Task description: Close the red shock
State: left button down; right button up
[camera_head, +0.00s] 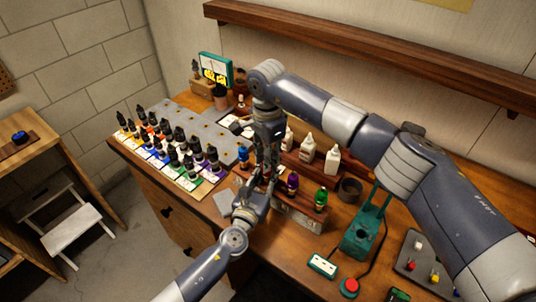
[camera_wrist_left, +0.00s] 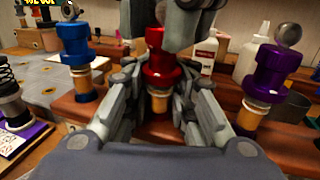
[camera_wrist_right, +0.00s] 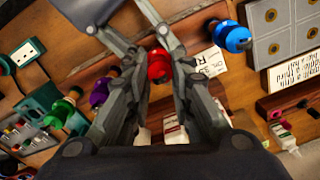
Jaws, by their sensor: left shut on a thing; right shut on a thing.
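The red shock (camera_wrist_left: 157,62) stands upright in the wooden stand, with a red upper part and a tan lower part, between the blue and purple shocks. My left gripper (camera_wrist_left: 160,105) is shut on the lower part of the red shock from the front. My right gripper (camera_wrist_right: 160,65) comes from above and behind and is shut on its red upper part. In the head view my two grippers meet there (camera_head: 266,165) and mostly hide the red shock. Whether its cap is fully seated cannot be told.
A blue shock (camera_wrist_left: 75,50) stands to the left and a purple shock (camera_wrist_left: 270,75) to the right, both close by. A green shock (camera_head: 321,199) stands farther right. White bottles (camera_head: 307,147) stand behind. A green press (camera_head: 365,225) is at the right.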

pick_arm(q)
jog(key=shift+s+a+f, duration=0.1)
jog(key=shift+f, duration=0.25)
